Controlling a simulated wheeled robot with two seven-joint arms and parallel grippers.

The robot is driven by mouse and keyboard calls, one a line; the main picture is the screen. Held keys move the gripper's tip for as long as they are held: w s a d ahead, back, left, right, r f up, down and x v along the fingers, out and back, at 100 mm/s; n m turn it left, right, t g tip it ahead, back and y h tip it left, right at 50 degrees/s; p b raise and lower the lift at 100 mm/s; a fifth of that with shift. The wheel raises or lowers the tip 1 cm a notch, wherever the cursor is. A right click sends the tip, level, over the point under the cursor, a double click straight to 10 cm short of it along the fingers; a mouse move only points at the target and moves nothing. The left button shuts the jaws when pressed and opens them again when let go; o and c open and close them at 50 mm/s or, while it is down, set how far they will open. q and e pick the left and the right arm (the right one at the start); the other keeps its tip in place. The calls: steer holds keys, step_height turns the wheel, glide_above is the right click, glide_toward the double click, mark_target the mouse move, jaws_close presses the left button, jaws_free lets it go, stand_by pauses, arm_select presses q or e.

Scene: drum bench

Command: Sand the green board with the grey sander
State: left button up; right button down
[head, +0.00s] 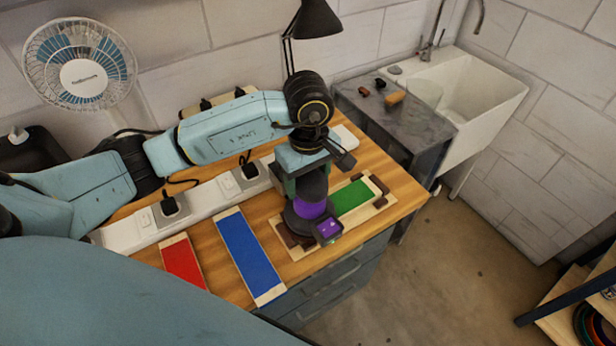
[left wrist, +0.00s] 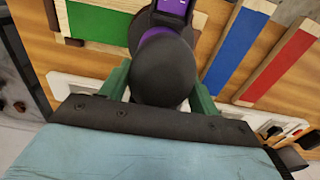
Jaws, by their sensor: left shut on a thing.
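The grey sander (head: 309,208), dark with a purple band, is upright in my left gripper (head: 304,178). In the left wrist view its rounded top (left wrist: 165,72) sits between the two green fingers, which are shut on it. The sander stands at the near left end of the green board (head: 352,196) and hides part of it. I cannot tell whether its pad touches the board. In the left wrist view the green board (left wrist: 95,22) lies left of the sander. My right gripper is not in view.
A blue board (head: 248,257) and a red board (head: 183,263) lie left of the sander on the wooden bench (head: 404,181). A white power strip (head: 205,198) with plugs runs behind them. A lamp (head: 314,20) and a fan (head: 80,65) stand behind. Dark blocks (head: 378,184) edge the green board.

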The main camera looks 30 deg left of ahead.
mark_target(323, 175)
arm_select(q)
steer(key=shift+f+b, duration=0.2)
steer(key=shift+b, duration=0.15)
stand_by(0.4)
steer(key=shift+w+d, duration=0.1)
steer(key=shift+w, duration=0.05)
steer(key=shift+w+d+b, duration=0.25)
steer(key=shift+w+b, duration=0.1)
steer(key=shift+b, duration=0.05)
steer(key=shift+w+d+f+b, duration=0.1)
steer(key=shift+w+d+b, duration=0.2)
steer(key=shift+w+b, duration=0.15)
steer(key=shift+w+d+b, duration=0.3)
steer(key=shift+w+b, duration=0.05)
steer(key=shift+w, duration=0.2)
steer(key=shift+w+d, duration=0.1)
steer(key=shift+w, duration=0.1)
steer(key=shift+w+d+b, duration=0.15)
steer(key=shift+w+b, duration=0.15)
steer(key=shift+w+d+r+b, duration=0.15)
steer(key=shift+w+d+b, duration=0.25)
steer(key=shift+w, duration=0.3)
steer(key=shift+w+d+r+b, duration=0.1)
steer(key=shift+w+d+b, duration=0.2)
steer(key=shift+w+b, duration=0.3)
steer(key=shift+w, duration=0.15)
steer(key=shift+d, duration=0.1)
